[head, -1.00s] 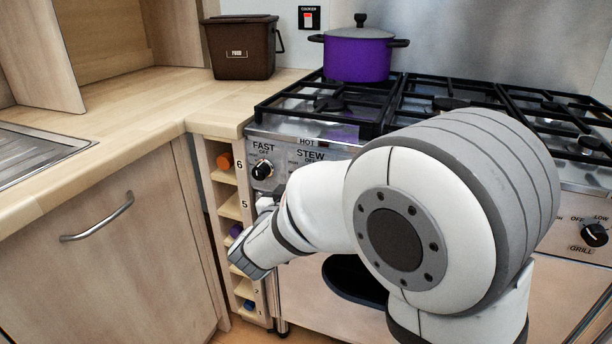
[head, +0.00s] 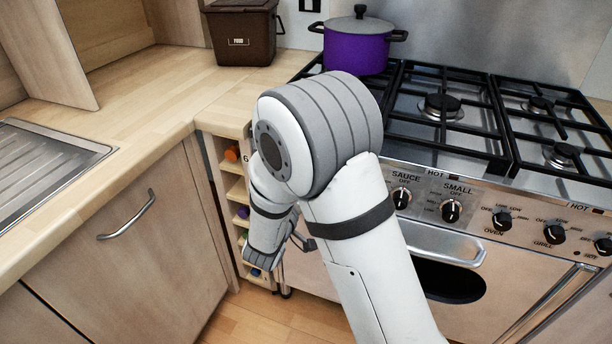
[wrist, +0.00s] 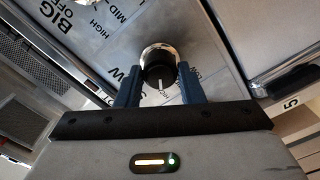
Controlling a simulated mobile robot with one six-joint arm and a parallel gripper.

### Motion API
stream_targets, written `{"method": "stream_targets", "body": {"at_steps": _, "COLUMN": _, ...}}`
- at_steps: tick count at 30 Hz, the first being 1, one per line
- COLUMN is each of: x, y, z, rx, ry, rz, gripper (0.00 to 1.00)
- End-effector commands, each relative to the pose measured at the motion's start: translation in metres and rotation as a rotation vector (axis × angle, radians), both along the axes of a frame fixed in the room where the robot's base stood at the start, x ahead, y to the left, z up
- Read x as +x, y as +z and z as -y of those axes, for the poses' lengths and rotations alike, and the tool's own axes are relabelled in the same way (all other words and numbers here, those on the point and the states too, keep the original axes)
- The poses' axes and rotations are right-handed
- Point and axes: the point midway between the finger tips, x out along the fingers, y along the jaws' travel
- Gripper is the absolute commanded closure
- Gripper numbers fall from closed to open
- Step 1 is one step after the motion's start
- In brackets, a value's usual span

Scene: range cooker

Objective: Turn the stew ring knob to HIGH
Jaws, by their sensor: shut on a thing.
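In the wrist view, a round black knob (wrist: 158,70) with a shiny metal rim sits between the two blue fingers of my gripper (wrist: 159,88). The fingers are shut on its sides. It is beside the BIG markings, so I take it to be the stew ring knob; I cannot read its name. Its white pointer line points down in the wrist picture, toward small lettering partly hidden by my gripper. In the head view, my own arm covers this knob and the left part of the panel.
The knobs for SAUCE (head: 401,198), SMALL (head: 451,211), OVEN (head: 502,219) and GRILL (head: 553,232) show right of my arm. A purple pot (head: 356,50) stands on the hob. A wine rack (head: 238,190) is left of the cooker. An oven handle (head: 445,245) juts out below.

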Motion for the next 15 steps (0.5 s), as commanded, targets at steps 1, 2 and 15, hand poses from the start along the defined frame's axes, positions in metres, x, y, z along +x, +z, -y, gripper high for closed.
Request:
{"method": "stream_targets", "body": {"at_steps": 1, "x": -0.0011, "y": 0.0003, "z": 0.0013, "rx": -0.017, "ry": -0.002, "rz": -0.01, "gripper": 0.88}}
{"method": "stream_targets", "body": {"at_steps": 2, "x": -0.0011, "y": 0.0, "z": 0.0013, "rx": -0.026, "ry": -0.002, "rz": -0.014, "gripper": 0.88}}
{"method": "stream_targets", "body": {"at_steps": 15, "x": -0.0009, "y": -0.0026, "z": 0.0014, "rx": -0.062, "ry": -0.002, "rz": -0.028, "gripper": 0.88}}
